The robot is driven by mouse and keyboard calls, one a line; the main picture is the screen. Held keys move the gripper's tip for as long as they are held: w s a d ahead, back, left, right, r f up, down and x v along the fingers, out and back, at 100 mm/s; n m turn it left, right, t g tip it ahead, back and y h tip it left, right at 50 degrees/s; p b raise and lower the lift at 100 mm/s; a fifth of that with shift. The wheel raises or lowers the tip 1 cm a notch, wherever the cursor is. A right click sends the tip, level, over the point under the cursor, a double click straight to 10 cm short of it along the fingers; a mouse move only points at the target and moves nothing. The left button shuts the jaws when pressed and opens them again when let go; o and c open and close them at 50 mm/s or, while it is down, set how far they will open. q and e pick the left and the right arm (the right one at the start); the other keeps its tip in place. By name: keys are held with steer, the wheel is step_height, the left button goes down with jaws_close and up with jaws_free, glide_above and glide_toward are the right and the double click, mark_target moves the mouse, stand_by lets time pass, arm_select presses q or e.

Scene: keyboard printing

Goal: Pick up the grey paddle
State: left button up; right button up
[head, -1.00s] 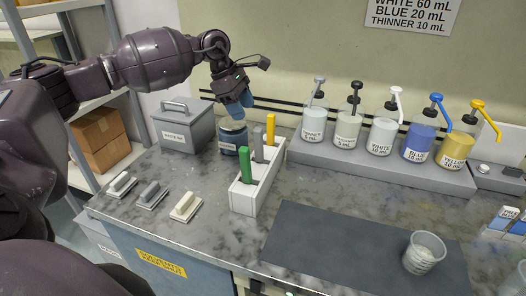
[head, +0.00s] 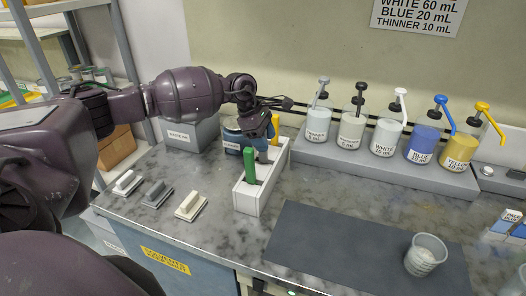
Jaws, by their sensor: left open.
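The grey paddle (head: 262,157) stands upright in the white rack (head: 246,198), between the green paddle (head: 250,165) and the yellow paddle (head: 275,128). Its upper part is mostly hidden by my left gripper (head: 268,131). The left gripper points down over the rack with its blue fingers open around or just beside the top of the grey paddle; I cannot tell which. My right gripper is not in view.
Several pump bottles (head: 383,138) stand on a raised shelf at right. A clear cup (head: 425,254) sits on the dark mat (head: 340,246).

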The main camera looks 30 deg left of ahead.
arm_select(q)
jaws_close()
stand_by(0.3)
